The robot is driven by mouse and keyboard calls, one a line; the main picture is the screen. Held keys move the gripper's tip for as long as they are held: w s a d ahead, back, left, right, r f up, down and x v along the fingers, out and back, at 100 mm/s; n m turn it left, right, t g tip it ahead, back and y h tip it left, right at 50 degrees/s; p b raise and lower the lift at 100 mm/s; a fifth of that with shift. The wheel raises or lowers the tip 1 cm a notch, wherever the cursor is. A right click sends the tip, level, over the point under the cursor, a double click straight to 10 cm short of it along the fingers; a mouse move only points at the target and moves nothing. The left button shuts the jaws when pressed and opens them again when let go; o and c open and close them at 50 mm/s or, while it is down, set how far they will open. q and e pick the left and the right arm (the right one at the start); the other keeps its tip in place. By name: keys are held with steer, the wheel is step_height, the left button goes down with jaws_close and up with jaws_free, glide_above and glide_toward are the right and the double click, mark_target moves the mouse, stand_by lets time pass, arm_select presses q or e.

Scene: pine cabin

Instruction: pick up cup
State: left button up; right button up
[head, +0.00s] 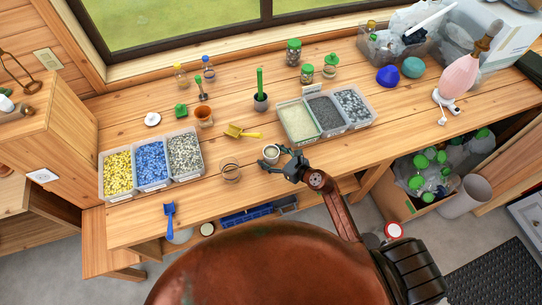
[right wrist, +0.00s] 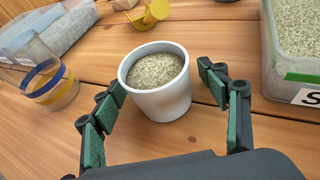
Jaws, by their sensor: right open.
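A white cup (head: 271,150) stands upright on the wooden workbench (head: 215,215), near its front edge. In the right wrist view the cup (right wrist: 162,103) is filled with pale greenish grains. My right gripper (head: 284,164) is open at the front right of the cup. My left gripper is out of view.
A clear glass (head: 231,173) with a yellow band stands left of the cup. A yellow scoop (head: 242,132) lies behind it. Grain bins (head: 300,138) stand to the right and more bins (head: 168,182) to the left.

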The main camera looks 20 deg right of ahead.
steer(key=c, duration=1.2)
steer(key=shift+c, duration=0.8)
steer(key=shift+r, duration=0.15)
